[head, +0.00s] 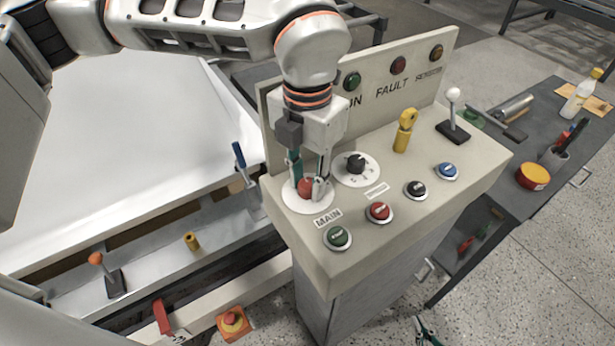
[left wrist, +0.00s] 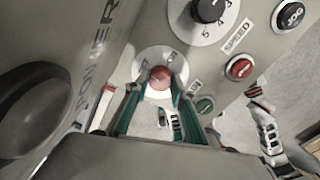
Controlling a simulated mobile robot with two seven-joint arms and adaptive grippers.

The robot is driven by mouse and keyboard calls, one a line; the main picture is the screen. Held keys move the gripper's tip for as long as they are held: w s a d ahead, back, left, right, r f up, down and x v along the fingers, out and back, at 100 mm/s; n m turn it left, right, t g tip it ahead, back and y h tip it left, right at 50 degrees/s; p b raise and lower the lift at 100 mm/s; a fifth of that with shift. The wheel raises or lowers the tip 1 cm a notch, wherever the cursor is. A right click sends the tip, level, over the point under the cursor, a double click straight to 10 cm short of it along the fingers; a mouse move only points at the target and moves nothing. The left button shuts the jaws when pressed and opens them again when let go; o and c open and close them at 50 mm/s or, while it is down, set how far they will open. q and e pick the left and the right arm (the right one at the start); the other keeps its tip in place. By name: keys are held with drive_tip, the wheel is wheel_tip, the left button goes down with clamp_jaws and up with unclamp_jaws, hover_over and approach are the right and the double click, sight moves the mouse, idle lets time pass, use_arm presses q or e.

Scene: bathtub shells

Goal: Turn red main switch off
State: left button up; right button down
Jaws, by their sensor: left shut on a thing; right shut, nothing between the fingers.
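The red main switch (head: 305,187) is a round red knob on a white dial plate, at the left end of the beige control box, behind the MAIN label. My left gripper (head: 307,183) reaches down onto it from above and is shut on the knob. In the left wrist view the red knob (left wrist: 160,78) sits between the two teal-edged fingers (left wrist: 158,92). The fingers partly hide the knob and the dial in the head view, so I cannot tell its setting. My right gripper (head: 428,335) shows only partly at the bottom edge, low beside the box, shut and empty.
The box top also carries a black speed knob (head: 356,163), green (head: 338,237), red (head: 379,212), black and blue push buttons, a yellow handle (head: 404,130) and a white-balled lever (head: 453,110). A lamp panel stands behind. A white tub shell lies left; a grey workbench stands right.

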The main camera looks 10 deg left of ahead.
sight(307, 184)
use_arm(q)
drive_tip(key=o, duration=1.1)
drive_tip(key=shift+r, duration=0.25)
wheel_tip(307, 184, up, 12)
drive_tip(key=shift+f, duration=0.2)
